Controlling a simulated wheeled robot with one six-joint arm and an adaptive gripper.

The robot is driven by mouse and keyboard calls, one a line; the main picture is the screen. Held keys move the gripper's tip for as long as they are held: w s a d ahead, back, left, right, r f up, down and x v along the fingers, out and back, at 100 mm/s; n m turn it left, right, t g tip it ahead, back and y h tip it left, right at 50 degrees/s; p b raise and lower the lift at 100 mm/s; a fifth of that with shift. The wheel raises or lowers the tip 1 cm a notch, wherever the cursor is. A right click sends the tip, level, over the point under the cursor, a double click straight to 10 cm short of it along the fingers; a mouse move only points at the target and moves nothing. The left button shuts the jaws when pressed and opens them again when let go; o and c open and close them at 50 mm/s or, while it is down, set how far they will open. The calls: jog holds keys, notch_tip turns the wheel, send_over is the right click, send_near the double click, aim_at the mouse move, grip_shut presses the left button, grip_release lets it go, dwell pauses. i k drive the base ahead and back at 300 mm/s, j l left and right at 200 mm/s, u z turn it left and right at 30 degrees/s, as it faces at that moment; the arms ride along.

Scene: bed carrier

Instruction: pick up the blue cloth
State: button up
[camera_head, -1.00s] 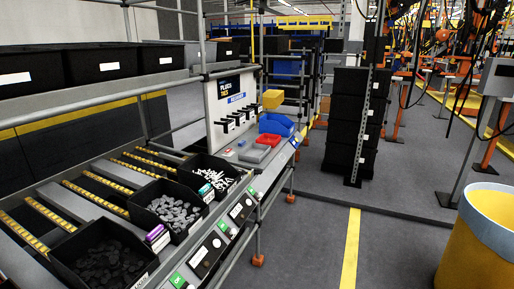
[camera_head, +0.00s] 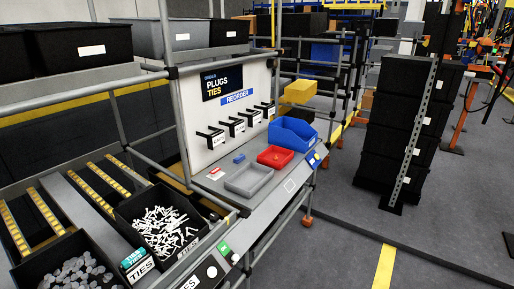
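No piece I can clearly identify as a blue cloth shows. A small blue item (camera_head: 239,158) lies on the grey work surface (camera_head: 212,183), behind the grey tray (camera_head: 250,179); it is too small to tell whether it is cloth. A blue open bin (camera_head: 292,134) stands at the back right of that surface, and its inside is mostly hidden. My gripper is not in view.
A red tray (camera_head: 276,157) sits between the grey tray and the blue bin. A black bin of white plugs or ties (camera_head: 162,222) is at the front left. Metal rails frame the station. Stacked black crates (camera_head: 402,135) stand right; floor between is clear.

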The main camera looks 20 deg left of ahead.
aim_at(241, 157)
jog(key=i+u, duration=0.4)
jog(key=i+l+u, duration=0.2)
jog(key=i+u, duration=0.15)
jog(key=i, duration=0.15)
jog(key=i+l+u, duration=0.4)
jog(key=j+u, duration=0.1)
jog(key=u, duration=2.6)
jog(key=l+z, duration=0.1)
jog(key=z, duration=2.6)
jog(key=i+l+u, duration=0.1)
jog(key=u, duration=0.6)
